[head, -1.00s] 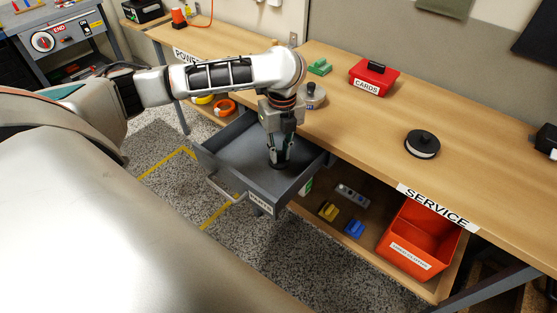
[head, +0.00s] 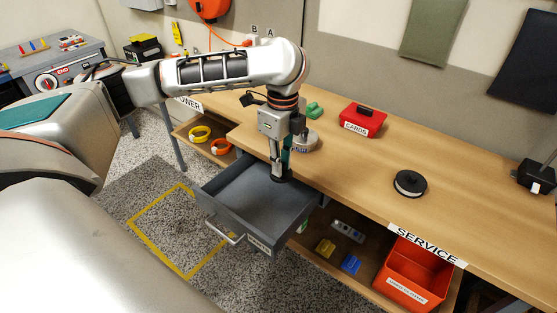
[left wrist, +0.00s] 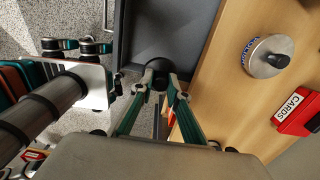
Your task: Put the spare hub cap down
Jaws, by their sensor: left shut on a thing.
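My left gripper (head: 281,172) points down over the back part of the open grey drawer (head: 232,217). It is shut on a small dark round piece, the hub cap (head: 281,179), which shows just below the fingertips. In the left wrist view the hub cap (left wrist: 157,66) sits between the fingertips of the left gripper (left wrist: 160,80), with the drawer floor (left wrist: 170,25) beyond it. The fingers hide part of it. I cannot tell its exact height above the drawer floor. The visible drawer floor is bare. My right gripper is not in view.
A grey lidded round thing (head: 307,143) stands on the wooden bench (head: 350,165) close behind the gripper. A red cards box (head: 362,121) and a black-and-white disc (head: 410,184) are also on the bench. An orange bin (head: 413,270) is on the lower shelf.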

